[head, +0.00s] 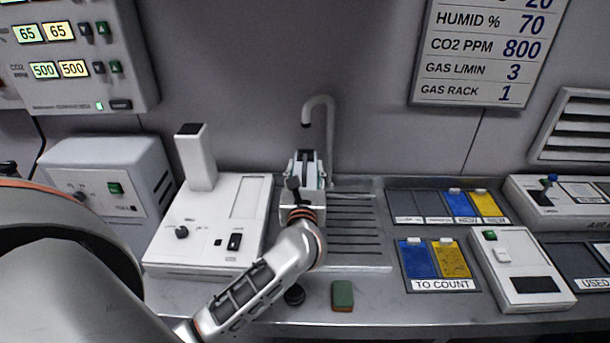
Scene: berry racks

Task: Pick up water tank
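My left gripper (306,158) is at the sink, just in front of the grey curved tap (319,104). Its arm comes in from the left, and the wrist hides much of what lies below and in front of the gripper. Pale edges show around the gripper, but I cannot tell whether they belong to a water tank or to the gripper. No water tank can be made out for certain. Whether the fingers are open or shut is too small to tell. My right gripper is not in view.
A white device with a tall post (196,160) stands left of the sink. The ribbed drainboard (378,235) is to the right. Card trays (440,284) and a white scale-like box (512,265) fill the right.

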